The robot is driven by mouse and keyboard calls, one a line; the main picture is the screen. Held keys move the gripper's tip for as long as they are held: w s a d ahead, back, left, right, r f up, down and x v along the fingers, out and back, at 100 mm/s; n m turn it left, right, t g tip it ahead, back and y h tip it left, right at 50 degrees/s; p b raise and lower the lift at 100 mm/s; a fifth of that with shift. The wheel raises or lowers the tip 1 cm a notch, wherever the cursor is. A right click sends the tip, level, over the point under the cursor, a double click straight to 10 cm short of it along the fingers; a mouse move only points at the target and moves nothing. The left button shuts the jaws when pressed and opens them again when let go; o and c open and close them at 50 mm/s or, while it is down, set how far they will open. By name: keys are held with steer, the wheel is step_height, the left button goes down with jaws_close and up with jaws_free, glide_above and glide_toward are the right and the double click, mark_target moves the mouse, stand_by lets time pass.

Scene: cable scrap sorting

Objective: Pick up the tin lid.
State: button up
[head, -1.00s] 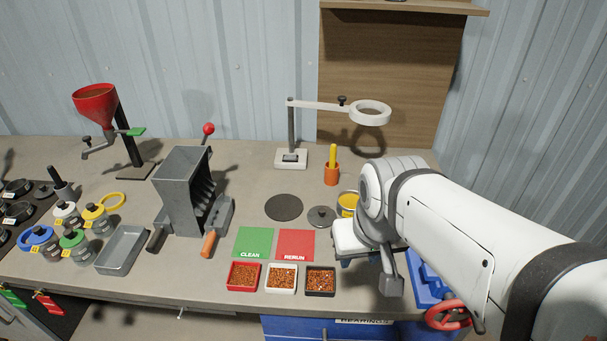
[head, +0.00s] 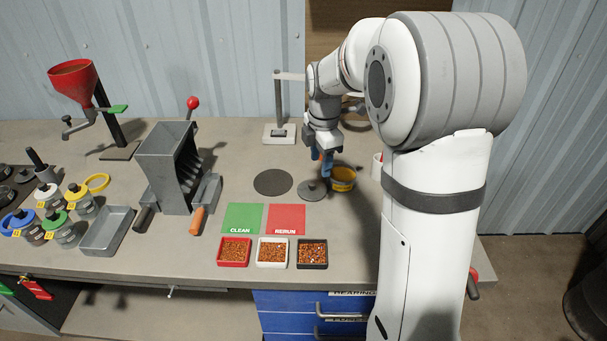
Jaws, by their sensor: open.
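The tin lid (head: 311,192) is a grey disc with a small knob, lying on the bench just left of a yellow tin (head: 343,180). My gripper (head: 323,172) points down at the lid's right back side, its blue fingers close to the knob. The jaws are open and hold nothing that I can see. The fingers partly cover the lid, and I cannot tell whether they touch it.
A dark round mat (head: 273,182) lies left of the lid. Green (head: 243,217) and red (head: 287,218) squares lie in front, with three small trays of granules before them. A magnifier stand (head: 279,130) stands behind. My arm hides the bench's right side.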

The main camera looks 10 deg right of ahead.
mark_target(312, 184)
steer(key=w+f+n, duration=0.6)
steer(key=shift+w+f+g+b, duration=0.3)
steer(key=shift+w+g, duration=0.1)
steer(key=shift+w+f+n, duration=0.15)
steer(key=shift+f+n, duration=0.15)
steer(key=shift+n, duration=0.1)
steer(key=f, duration=0.5)
steer(key=f+p, duration=0.1)
steer(key=f, duration=0.1)
steer(key=shift+w+a+f, duration=0.15)
steer(key=shift+w+f, duration=0.1)
steer(key=shift+w, duration=0.1)
steer(key=shift+c, duration=0.4)
jaws_close()
